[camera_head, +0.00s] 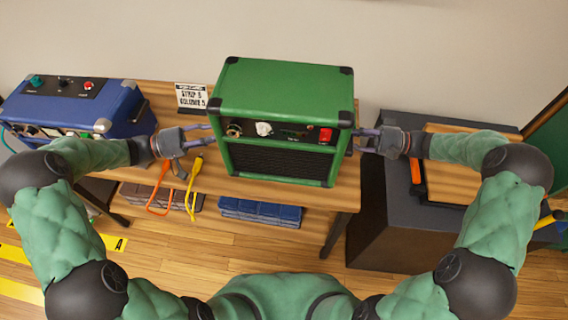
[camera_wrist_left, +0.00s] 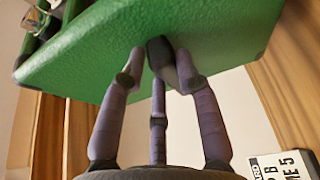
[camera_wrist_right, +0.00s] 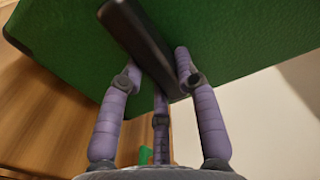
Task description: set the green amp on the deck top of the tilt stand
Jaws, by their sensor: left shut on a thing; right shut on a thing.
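The green amp (camera_head: 285,90) is upright over the wooden table, its black grille and knob panel facing me. My left gripper (camera_head: 208,134) is shut on the dark handle on its left side; the left wrist view shows the fingers at that handle (camera_wrist_left: 160,55). My right gripper (camera_head: 358,141) is shut on the dark handle on its right side, which shows in the right wrist view (camera_wrist_right: 140,40). I cannot tell whether the amp's base touches the table. A dark grey stand at right, apparently the tilt stand (camera_head: 378,215), has a wooden deck top (camera_head: 450,185), partly hidden by my right arm.
A blue amp (camera_head: 75,110) sits at left. A small sign (camera_head: 191,97) stands behind on the wooden table (camera_head: 335,195). Orange and yellow cables (camera_head: 194,180) hang at its front edge. Folded blue cloths (camera_head: 260,211) lie on the lower shelf. The deck top looks clear.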

